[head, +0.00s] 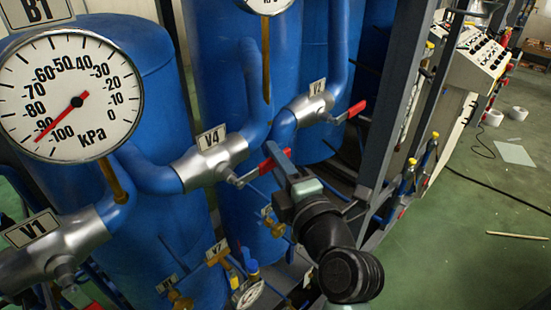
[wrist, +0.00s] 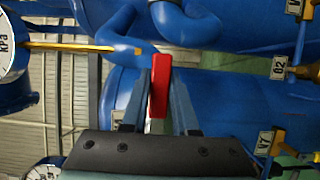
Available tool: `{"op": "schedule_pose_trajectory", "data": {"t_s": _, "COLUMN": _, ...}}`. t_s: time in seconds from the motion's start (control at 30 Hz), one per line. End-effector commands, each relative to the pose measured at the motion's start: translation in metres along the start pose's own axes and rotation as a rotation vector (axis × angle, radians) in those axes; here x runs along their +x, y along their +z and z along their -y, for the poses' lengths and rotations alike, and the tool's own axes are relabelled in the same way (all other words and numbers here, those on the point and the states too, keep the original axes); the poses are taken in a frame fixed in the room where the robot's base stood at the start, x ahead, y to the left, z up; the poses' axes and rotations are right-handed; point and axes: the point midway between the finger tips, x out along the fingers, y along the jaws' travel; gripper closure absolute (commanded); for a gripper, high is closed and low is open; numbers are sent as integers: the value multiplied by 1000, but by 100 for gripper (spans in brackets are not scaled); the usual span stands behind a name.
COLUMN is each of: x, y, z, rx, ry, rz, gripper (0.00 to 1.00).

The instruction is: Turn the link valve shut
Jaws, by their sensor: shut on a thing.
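The valve tagged V4 (head: 213,163) is a silver body on the blue pipe between two blue tanks; I take it as the link valve. Its lever has a red grip (head: 268,162), which points up and right, roughly along the pipe. My gripper (head: 284,170) is at the outer end of this lever and is shut on the red grip, partly hiding it. In the wrist view the red handle (wrist: 159,85) stands upright between the two fingers. The valve body cannot be made out there.
A second silver valve tagged V2 (head: 308,107), with its own red lever (head: 357,109), sits close behind my gripper. V1 (head: 62,250) is at lower left. A grey frame post (head: 390,130) stands to the right.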

Motion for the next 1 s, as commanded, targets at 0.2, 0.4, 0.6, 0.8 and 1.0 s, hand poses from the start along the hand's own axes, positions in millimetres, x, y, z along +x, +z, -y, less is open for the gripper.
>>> {"op": "schedule_pose_trajectory", "data": {"t_s": 0.2, "x": 0, "y": 0, "z": 0, "rx": 0, "ry": 0, "rz": 0, "gripper": 100}}
{"op": "schedule_pose_trajectory", "data": {"t_s": 0.4, "x": 0, "y": 0, "z": 0, "rx": 0, "ry": 0, "rz": 0, "gripper": 100}}
{"op": "schedule_pose_trajectory", "data": {"t_s": 0.6, "x": 0, "y": 0, "z": 0, "rx": 0, "ry": 0, "rz": 0, "gripper": 100}}
{"op": "schedule_pose_trajectory", "data": {"t_s": 0.8, "x": 0, "y": 0, "z": 3, "rx": 21, "ry": -9, "rz": 0, "gripper": 100}}
{"op": "schedule_pose_trajectory", "data": {"t_s": 1.0, "x": 0, "y": 0, "z": 11, "rx": 103, "ry": -44, "rz": 0, "gripper": 100}}
